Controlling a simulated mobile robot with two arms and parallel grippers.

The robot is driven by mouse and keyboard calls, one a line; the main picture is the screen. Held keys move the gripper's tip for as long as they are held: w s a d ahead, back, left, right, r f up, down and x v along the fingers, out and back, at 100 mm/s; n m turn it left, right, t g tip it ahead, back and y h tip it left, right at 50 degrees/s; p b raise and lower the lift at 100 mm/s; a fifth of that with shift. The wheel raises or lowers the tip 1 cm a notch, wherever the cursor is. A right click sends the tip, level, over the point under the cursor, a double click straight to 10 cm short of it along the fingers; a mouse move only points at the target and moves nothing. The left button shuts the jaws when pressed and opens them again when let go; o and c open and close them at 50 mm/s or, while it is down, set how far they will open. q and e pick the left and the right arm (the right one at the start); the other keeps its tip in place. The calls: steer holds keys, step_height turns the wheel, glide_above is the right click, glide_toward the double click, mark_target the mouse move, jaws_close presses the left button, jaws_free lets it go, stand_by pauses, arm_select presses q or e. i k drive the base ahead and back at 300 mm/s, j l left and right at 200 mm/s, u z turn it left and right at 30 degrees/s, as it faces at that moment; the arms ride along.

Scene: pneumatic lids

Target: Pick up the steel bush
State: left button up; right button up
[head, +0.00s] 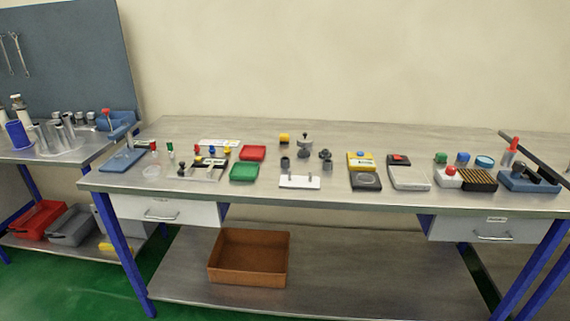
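Several small grey and dark metal parts stand in the middle of the workbench (220,188). Among them are a dark short cylinder (285,163), a grey cylindrical part (303,153) and a dark lobed part (326,155). I cannot tell at this size which one is the steel bush. A grey round part with a knob (304,140) and a yellow part (284,138) stand behind them. A white plate with two upright pins (299,182) lies in front. Neither of my grippers is in view.
Red (253,153) and green trays (244,172) lie left of the parts. A yellow-and-black box (361,162) and a grey box with a red top (408,172) stand to the right. An orange-brown bin (248,270) sits on the lower shelf. The bench's back strip is mostly clear.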

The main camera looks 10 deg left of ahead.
mark_target(284, 160)
steer(key=i+j, duration=0.2)
steer(key=j, duration=0.15)
steer(key=i+j, duration=0.2)
steer(key=j, duration=0.15)
steer(key=i+j, duration=0.15)
steer(key=j, duration=0.2)
steer(key=i+j+z, duration=0.1)
steer(key=j, duration=0.25)
steer(key=i+j, duration=0.3)
